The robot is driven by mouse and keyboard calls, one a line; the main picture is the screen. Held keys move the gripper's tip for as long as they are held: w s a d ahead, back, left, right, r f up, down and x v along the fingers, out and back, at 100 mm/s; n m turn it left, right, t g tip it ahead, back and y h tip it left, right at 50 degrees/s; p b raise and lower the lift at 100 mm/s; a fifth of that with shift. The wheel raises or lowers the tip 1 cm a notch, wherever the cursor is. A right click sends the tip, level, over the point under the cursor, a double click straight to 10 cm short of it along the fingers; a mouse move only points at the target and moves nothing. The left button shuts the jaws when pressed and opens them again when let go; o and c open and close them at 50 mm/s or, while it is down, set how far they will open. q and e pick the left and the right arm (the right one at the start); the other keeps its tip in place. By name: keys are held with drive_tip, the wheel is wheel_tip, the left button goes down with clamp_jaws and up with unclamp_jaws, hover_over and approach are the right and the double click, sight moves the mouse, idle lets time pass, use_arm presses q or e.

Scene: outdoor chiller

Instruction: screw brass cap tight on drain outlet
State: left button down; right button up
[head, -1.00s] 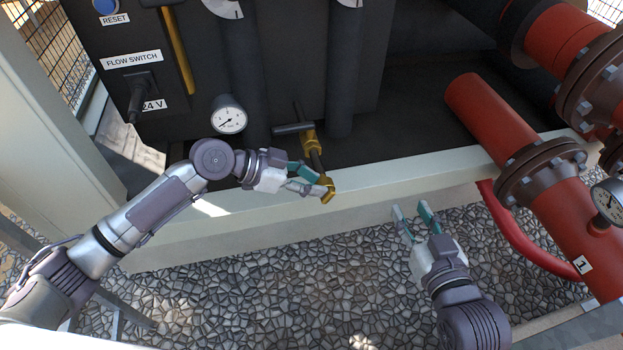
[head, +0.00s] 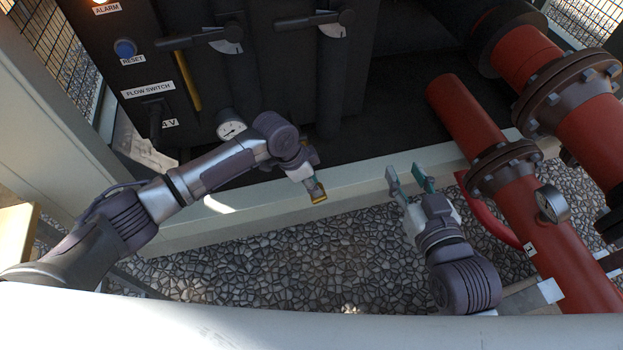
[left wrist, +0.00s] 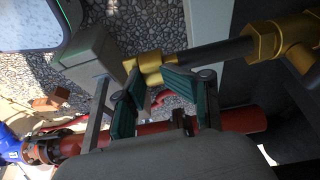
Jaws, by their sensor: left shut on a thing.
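The brass cap (head: 318,197) sits at the front end of the drain outlet, over the pale frame rail. In the left wrist view the cap (left wrist: 150,66) is in line with the end of a dark pipe (left wrist: 212,52) that runs to a brass valve body (left wrist: 280,40). My left gripper (head: 314,188) is shut on the cap, and its teal-padded fingers (left wrist: 150,82) show there too. The gripper and wrist hide most of the outlet in the head view. How far the cap is threaded cannot be told. My right gripper (head: 408,177) is open and empty, right of the cap.
Red flanged pipes (head: 490,150) with a gauge (head: 552,204) stand at the right. The pale rail (head: 360,188) runs below the outlet. Gravel (head: 330,250) in front is clear.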

use_arm(q)
drive_tip(key=shift+w+a+f, duration=0.1)
drive_tip(key=shift+a+f, duration=0.1)
drive_tip(key=shift+f, duration=0.05)
use_arm(e)
drive_tip(key=shift+f, duration=0.1)
use_arm(q)
drive_tip(key=c, duration=1)
unclamp_jaws()
drive_tip(key=o, duration=0.5)
drive_tip(key=shift+w+f, duration=0.2)
drive_tip(key=shift+f, duration=0.1)
drive_tip(key=shift+c, duration=0.2)
drive_tip(key=shift+s+r, duration=0.1)
drive_tip(key=shift+r, duration=0.05)
use_arm(e)
drive_tip(key=shift+w+d+f, duration=0.1)
drive_tip(key=shift+w, duration=0.15)
use_arm(q)
drive_tip(key=o, duration=0.5)
drive_tip(key=shift+d+r, duration=0.1)
drive_tip(key=p+v, duration=0.7)
drive_tip(key=p, duration=0.1)
use_arm(e)
wheel_tip(320, 180, up, 8)
